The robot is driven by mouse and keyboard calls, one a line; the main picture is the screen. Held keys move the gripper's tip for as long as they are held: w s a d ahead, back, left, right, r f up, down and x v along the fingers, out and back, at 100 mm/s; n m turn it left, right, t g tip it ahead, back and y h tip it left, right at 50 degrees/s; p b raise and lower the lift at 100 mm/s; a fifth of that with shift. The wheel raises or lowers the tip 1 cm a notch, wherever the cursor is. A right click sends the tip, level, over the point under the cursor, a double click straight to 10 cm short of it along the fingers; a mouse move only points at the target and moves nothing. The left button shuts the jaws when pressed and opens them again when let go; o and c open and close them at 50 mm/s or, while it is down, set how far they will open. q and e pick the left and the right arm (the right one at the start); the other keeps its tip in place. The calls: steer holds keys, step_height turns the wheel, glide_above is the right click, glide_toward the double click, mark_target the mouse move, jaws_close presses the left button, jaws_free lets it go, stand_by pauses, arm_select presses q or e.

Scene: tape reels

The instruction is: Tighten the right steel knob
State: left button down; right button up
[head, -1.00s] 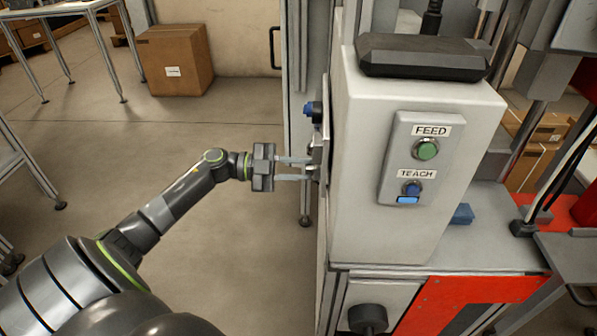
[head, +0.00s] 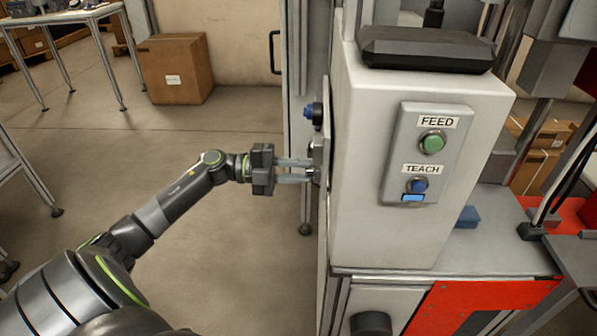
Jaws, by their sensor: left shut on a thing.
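The left arm reaches in from the left to the side face of the white machine housing (head: 385,235). My left gripper (head: 311,171) points right, with its two grey fingers against a small steel knob (head: 316,175) on a plate on that side. The fingers are shut on the knob, which is mostly hidden by the fingertips and seen nearly edge-on. I cannot tell from this view whether another steel knob sits beside it. My right gripper is not in view.
A blue knob (head: 309,111) sticks out just above the fingers. The housing front carries a green FEED button (head: 432,142) and a blue TEACH button (head: 417,185). A cardboard box (head: 175,70) stands behind on the floor. Open floor surrounds the left arm.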

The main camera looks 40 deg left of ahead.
arm_select(q)
steer(key=c, duration=1.2)
jaws_free()
steer(key=shift+c, duration=0.2)
steer(key=v, duration=1.7)
steer(key=shift+a, duration=0.3)
